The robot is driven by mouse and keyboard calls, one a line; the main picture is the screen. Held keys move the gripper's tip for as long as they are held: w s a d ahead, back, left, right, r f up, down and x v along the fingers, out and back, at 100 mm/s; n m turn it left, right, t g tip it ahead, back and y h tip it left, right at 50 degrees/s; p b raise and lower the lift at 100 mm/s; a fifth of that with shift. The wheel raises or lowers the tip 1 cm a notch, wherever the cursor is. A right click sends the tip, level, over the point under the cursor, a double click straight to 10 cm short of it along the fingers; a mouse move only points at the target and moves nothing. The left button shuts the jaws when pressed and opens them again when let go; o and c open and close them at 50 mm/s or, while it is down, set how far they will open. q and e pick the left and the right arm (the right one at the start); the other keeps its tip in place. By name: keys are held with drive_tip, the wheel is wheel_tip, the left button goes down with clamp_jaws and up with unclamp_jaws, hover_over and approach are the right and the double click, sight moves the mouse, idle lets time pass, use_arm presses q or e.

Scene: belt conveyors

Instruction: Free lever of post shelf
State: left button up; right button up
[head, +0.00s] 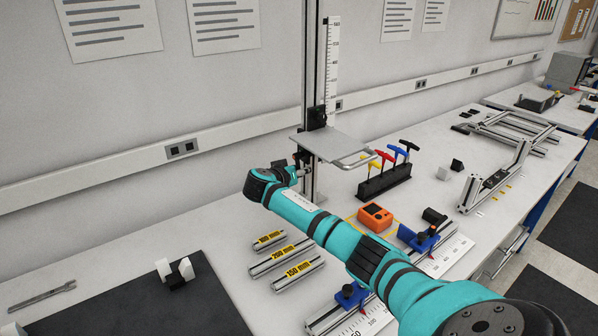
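The post shelf (331,144) is a flat grey plate on an upright metal post (312,60), with a looped grey handle (358,162) at its right front. A black clamp part (316,117) sits on the post just above the plate. My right arm reaches in from the lower right, and its gripper (303,168) is at the post just under the plate's left side. The gripper is small and dark there, and its fingers cannot be made out. I cannot pick out the lever; it may be hidden behind the gripper or plate. My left gripper is out of view.
A black rack (384,183) of coloured-handled hex keys stands right of the post. An orange device (375,215) and labelled aluminium profiles (286,259) lie near my forearm. A dark mat (170,300) with a white-and-black block (175,270) is at lower left.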

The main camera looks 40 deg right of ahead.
clamp_jaws()
idle(0.4)
